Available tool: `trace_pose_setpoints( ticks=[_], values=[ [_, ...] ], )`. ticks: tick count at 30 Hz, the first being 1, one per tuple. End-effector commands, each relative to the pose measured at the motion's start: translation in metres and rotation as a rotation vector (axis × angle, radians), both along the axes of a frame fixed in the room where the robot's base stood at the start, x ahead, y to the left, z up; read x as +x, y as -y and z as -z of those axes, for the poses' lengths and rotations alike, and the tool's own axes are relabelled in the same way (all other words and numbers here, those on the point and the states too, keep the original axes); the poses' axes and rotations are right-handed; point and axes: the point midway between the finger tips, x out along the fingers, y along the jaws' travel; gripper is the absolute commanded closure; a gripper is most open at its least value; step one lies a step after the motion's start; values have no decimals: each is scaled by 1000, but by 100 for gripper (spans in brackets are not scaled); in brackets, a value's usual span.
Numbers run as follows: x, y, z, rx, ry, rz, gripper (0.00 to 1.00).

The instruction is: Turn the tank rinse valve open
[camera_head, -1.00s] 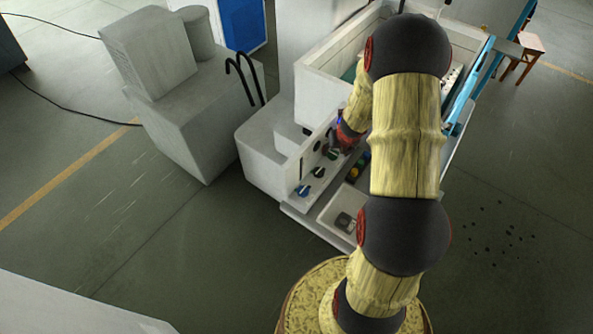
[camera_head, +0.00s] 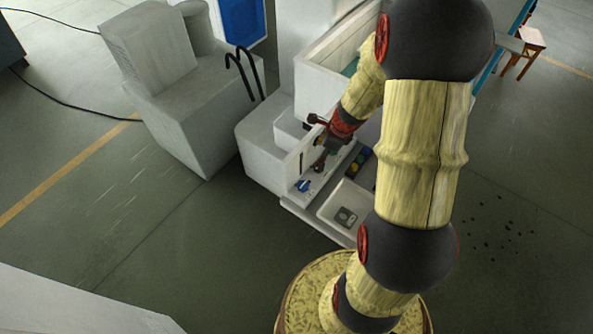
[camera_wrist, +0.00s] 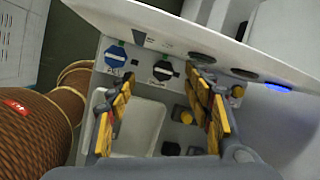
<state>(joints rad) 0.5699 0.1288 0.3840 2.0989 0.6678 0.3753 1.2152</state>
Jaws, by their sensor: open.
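A machine panel carries a row of round knobs. In the wrist view a blue knob (camera_wrist: 115,56) sits at the left with a label under it, and a dark knob (camera_wrist: 162,71) is beside it; I cannot read which is the tank rinse valve. My gripper (camera_wrist: 159,82) is open, its yellow-padded fingers apart on either side of the dark knob, with no visible contact. In the head view the blue knob (camera_head: 303,186) is in plain sight, while my gripper (camera_head: 322,158) and forearm cover much of the panel.
A white basin (camera_head: 345,208) holding a small grey item lies in front of the panel. A white panel edge (camera_wrist: 215,40) runs above the knobs in the wrist view.

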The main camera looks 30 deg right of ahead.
Motion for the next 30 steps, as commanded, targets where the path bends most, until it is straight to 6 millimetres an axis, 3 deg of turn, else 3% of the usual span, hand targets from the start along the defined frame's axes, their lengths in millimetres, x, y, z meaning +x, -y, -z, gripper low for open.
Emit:
trace_pose_setpoints(
  ticks=[18,30],
  values=[
    [-41,-77,-35,-183,26,-929,49],
    [-55,-121,-63,-341,83,-1283,49]
  ],
)
